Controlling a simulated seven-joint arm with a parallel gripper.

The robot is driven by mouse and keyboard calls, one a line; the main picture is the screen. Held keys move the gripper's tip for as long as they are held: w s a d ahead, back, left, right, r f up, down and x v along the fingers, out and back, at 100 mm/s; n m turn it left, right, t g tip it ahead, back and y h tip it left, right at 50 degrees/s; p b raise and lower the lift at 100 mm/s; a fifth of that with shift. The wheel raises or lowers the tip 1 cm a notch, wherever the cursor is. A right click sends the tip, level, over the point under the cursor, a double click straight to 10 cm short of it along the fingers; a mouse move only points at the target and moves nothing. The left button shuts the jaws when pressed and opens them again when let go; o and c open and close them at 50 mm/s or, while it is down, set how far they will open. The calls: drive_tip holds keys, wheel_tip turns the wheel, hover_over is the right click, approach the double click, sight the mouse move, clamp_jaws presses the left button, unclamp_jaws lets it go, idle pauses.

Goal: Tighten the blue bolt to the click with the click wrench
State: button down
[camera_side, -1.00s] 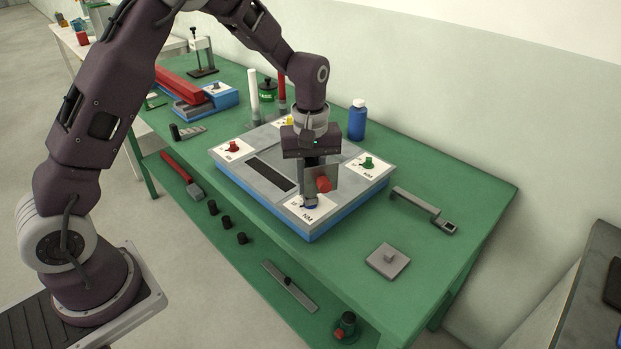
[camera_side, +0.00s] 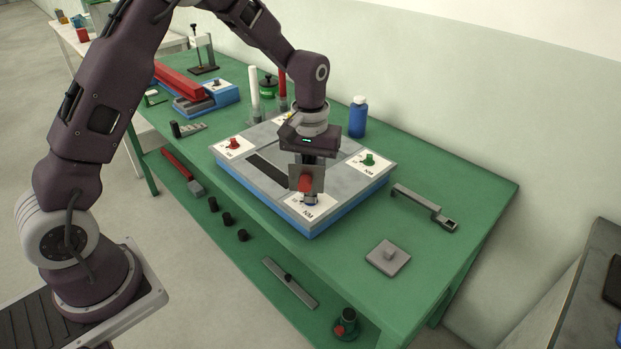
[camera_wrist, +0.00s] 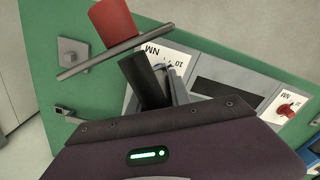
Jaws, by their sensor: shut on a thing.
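The blue bolt (camera_side: 312,203) sits on the white NM label at the near corner of the grey-and-blue block (camera_side: 327,229). Only a little blue shows under the tool in the side view. In the wrist view, the wrench's red knob (camera_wrist: 112,22) and thin bar stand out to the upper left, beyond a dark cylinder. The wrench's lower end is over the bolt; whether it is fully seated is hidden.
A red bolt (camera_side: 234,144) and a green bolt (camera_side: 369,160) stand on other corners of the block. A blue bottle (camera_side: 358,118) stands behind. A grey bar tool (camera_side: 424,207) and a square plate (camera_side: 388,258) lie on the green table to the right.

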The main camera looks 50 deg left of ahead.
sight(310, 159)
drive_tip(key=shift+m, duration=0.9)
drive_tip(key=shift+n, duration=0.6)
drive_tip(key=shift+r, duration=0.1)
drive_tip(key=shift+r, duration=2.45)
drive_tip(key=shift+a, duration=0.1)
